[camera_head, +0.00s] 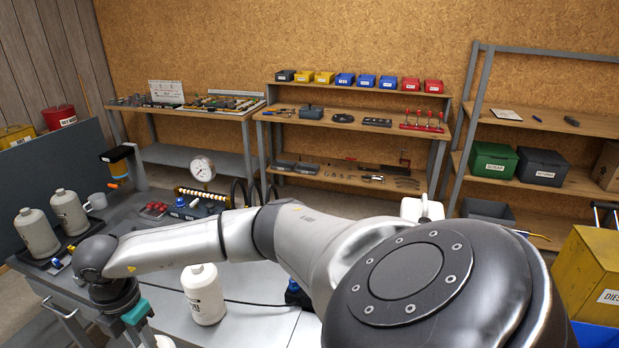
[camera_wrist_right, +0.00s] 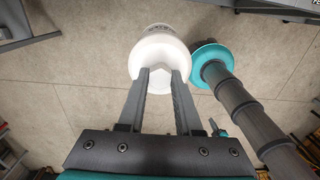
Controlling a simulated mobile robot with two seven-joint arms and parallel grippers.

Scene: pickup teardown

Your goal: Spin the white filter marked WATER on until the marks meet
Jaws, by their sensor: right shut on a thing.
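My right arm crosses the head view from the lower right to the left, and its wrist with a teal ring hangs at the lower left. In the right wrist view my right gripper (camera_wrist_right: 162,78) is shut on a round white thing (camera_wrist_right: 160,42), which looks like the white filter, held at the fingertips. A bit of white also shows at the bottom edge of the head view (camera_head: 165,342). My left gripper is not in view.
Two pale bottles (camera_head: 36,232) stand on a tray at left. A gauge (camera_head: 202,168) stands behind the arm. In the wrist view, a teal disc on a dark ribbed cylinder (camera_wrist_right: 240,108) is close beside the white thing.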

